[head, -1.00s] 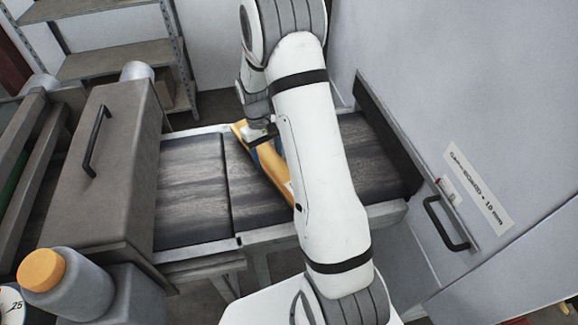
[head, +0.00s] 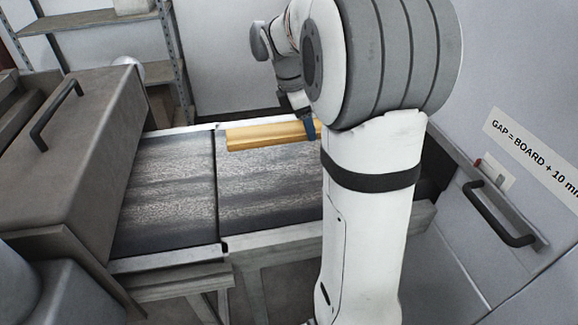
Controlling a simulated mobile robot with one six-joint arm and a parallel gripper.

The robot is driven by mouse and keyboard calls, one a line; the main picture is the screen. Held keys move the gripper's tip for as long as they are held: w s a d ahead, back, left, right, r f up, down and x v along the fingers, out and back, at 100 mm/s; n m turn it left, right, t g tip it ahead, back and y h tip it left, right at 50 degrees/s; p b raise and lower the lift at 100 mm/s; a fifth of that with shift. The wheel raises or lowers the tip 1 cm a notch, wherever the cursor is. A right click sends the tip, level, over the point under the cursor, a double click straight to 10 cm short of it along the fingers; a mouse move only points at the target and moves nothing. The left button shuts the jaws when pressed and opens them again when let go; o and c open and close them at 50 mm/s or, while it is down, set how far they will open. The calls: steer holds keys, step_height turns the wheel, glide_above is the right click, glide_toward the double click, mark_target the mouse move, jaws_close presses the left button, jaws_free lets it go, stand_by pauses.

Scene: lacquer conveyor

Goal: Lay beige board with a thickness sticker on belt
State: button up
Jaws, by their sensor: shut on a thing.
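A beige, orange-tinted board (head: 265,137) is in the head view, near the far edge of the conveyor belt (head: 265,190). Its long side runs across the picture. My gripper (head: 309,128) is shut on the board toward the right of its visible part. The board's right end is hidden behind my arm. I cannot tell whether the board touches the belt or hangs just above it. No thickness sticker shows on the visible face.
A brown machine hood with a black handle (head: 55,116) stands at the left end of the belt. A grey wall panel with a black handle (head: 498,214) and a label reading "GAP = BOARD + 10" (head: 535,160) is on the right. Shelves (head: 90,52) stand behind. The near belt is bare.

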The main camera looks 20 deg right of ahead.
mark_target(308, 159)
step_height(308, 159, down, 8)
steer(key=shift+f+b, duration=0.25)
steer(key=shift+b, duration=0.1)
steer(key=shift+r, duration=0.1)
steer(key=o, duration=1.2)
